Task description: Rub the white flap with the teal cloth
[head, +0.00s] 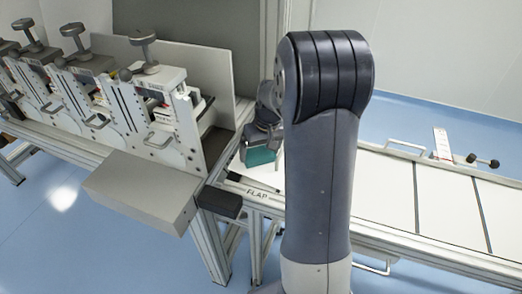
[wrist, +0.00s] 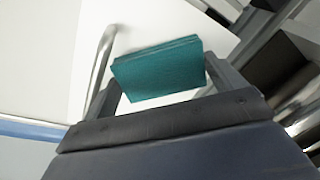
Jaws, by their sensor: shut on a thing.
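The teal cloth (head: 260,156) is a folded block held at the end of my arm, partly hidden by my arm in the head view. In the wrist view the teal cloth (wrist: 160,70) sits between the two fingers of my gripper (wrist: 165,88), which is shut on it. The white flap (head: 268,178) is the pale panel beside the "FLAP" label, just below the cloth in the head view. In the wrist view the white flap (wrist: 150,22) lies behind the cloth. I cannot tell whether the cloth touches it.
Several clamp units with grey knobs (head: 143,36) stand on the machine at the left. A grey box (head: 140,190) and a dark block (head: 219,202) stick out in front. White panels (head: 385,195) run to the right. A metal handle (wrist: 101,65) is beside the flap.

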